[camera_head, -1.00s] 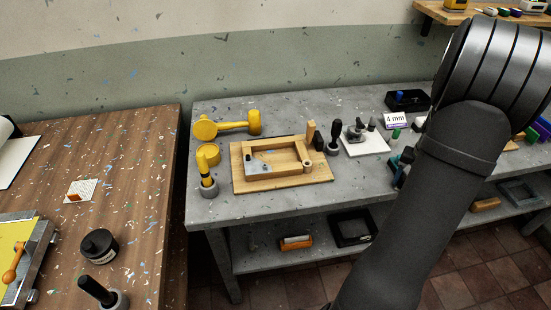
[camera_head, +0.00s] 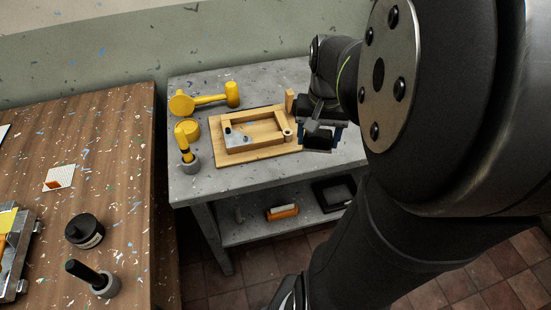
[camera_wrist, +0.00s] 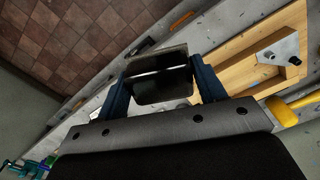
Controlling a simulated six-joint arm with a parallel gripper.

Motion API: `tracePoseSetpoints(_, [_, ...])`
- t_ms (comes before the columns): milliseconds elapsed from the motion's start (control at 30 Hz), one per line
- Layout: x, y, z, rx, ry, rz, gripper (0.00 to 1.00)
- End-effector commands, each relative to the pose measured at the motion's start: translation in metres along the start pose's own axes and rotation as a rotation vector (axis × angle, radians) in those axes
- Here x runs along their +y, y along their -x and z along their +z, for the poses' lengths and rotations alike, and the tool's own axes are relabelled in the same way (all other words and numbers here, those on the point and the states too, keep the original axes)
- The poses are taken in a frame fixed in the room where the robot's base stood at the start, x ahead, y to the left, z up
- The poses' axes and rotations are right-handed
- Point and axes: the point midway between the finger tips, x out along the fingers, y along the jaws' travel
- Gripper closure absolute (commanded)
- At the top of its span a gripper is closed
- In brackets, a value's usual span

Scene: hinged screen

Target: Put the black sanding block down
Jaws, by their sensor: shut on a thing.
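My gripper (camera_head: 322,138) is over the grey bench, just right of the wooden frame on its board. In the wrist view my gripper (camera_wrist: 163,82) has its two dark blue fingers on either side of the black sanding block (camera_wrist: 165,92), shut on it. The block is dark with a pale band across it. In the head view the block is hard to tell from the dark gripper. I cannot tell whether its underside touches the bench.
The wooden board (camera_head: 225,155) carries a wooden frame and a grey metal plate. My arm hides the bench's right side.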

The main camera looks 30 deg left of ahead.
Motion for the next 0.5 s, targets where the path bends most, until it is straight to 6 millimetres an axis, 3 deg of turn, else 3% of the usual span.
tracePoseSetpoints(167, [-0.016,-0.005,0.004,-0.002,0.015,0.0,0.61])
tracePoseSetpoints(500, [-0.087,-0.048,-0.009,-0.003,0.017,0.001,0.61])
